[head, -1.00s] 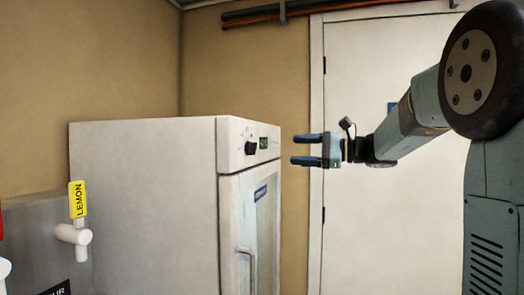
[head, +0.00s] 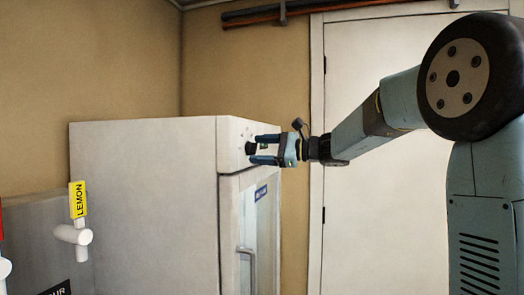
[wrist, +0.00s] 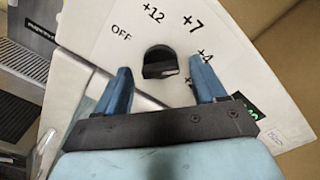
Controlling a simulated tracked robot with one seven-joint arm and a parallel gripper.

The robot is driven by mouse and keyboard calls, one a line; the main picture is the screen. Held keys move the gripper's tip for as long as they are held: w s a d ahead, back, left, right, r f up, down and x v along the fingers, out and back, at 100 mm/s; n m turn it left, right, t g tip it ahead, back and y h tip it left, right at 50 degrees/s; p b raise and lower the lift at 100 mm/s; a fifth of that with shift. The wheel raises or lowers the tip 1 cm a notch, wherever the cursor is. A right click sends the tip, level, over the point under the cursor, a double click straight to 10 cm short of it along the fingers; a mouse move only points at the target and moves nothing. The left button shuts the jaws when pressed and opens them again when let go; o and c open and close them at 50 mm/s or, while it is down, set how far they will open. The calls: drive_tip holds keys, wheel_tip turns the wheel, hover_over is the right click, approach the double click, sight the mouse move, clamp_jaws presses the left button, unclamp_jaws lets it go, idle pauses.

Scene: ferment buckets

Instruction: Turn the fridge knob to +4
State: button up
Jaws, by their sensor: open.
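The white fridge (head: 145,200) stands left of centre in the head view, with its control panel along the top front. The black fridge knob (head: 250,148) sits on that panel. In the wrist view the knob (wrist: 160,62) lies just beyond and between the fingertips, with the labels OFF, +12, +7 and +4 (wrist: 204,57) around it. The +4 label is partly hidden by the right finger. The knob's light mark points to the lower right, near the right finger. My gripper (head: 257,149) is open in front of the panel; no contact with the knob shows.
A green display (wrist: 248,108) shows on the panel beside the right finger. The fridge door has a vertical handle (head: 247,265) below the panel. A tap with a yellow LEMON tag (head: 78,200) stands at left. A white door (head: 385,230) is behind my arm.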

drive_tip(key=shift+c, duration=0.3)
drive_tip(key=c, duration=1)
drive_tip(key=shift+f+m, duration=0.1)
drive_tip(key=shift+m, duration=0.2)
drive_tip(key=o, duration=1.1)
drive_tip(key=shift+c, duration=0.2)
drive_tip(key=shift+d, duration=0.1)
drive_tip(key=v, duration=1.3)
drive_tip(key=shift+d, duration=0.3)
drive_tip(key=shift+s, duration=0.1)
